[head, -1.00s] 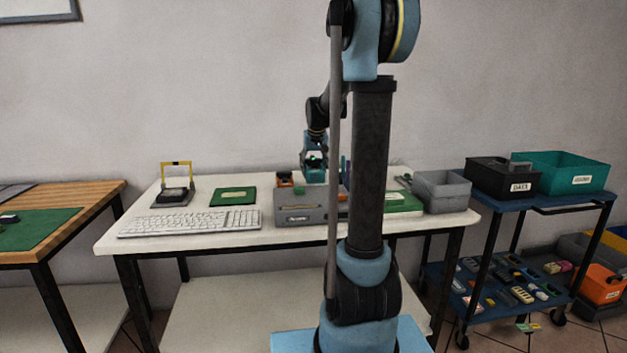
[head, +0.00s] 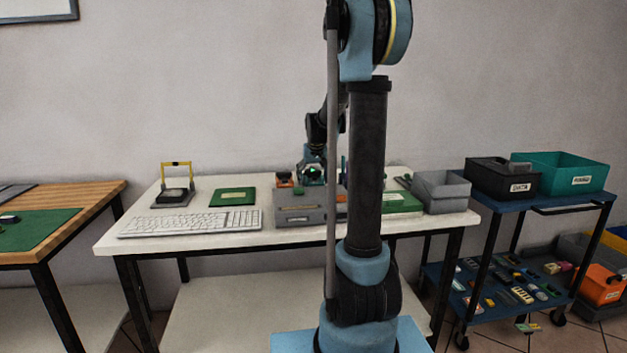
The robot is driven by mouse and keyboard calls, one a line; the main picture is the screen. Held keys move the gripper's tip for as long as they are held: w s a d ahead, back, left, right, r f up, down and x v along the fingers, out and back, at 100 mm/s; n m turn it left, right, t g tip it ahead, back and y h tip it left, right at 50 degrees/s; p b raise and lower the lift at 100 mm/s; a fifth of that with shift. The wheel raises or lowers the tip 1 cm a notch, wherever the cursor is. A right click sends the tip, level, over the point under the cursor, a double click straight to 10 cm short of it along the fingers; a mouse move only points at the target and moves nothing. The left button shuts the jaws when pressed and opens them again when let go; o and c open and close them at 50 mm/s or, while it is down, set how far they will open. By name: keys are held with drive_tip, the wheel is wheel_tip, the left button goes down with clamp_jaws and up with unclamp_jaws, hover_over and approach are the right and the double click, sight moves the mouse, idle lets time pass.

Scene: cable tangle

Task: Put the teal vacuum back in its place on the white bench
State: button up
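The white bench (head: 175,235) stands against the wall. My gripper (head: 313,176) is low over the bench, just behind the grey toolbox, partly screened by the toolbox and its orange-topped neighbour. A small teal body, which looks like the teal vacuum (head: 312,170), shows at the gripper's fingers, and the fingers appear shut on it. Its lower part is hidden, so I cannot tell whether it touches the bench. No marked place for it can be made out from here.
A grey toolbox (head: 297,216) stands in front of my gripper, with an orange-and-black item (head: 284,181) behind it. A keyboard (head: 190,222), green board (head: 233,197), yellow-framed stand (head: 174,192) and grey bin (head: 441,191) are on the bench. A blue cart (head: 540,200) stands right.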

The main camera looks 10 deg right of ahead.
drive_tip(key=shift+r, duration=0.1)
drive_tip(key=v, duration=1.2)
idle(0.4)
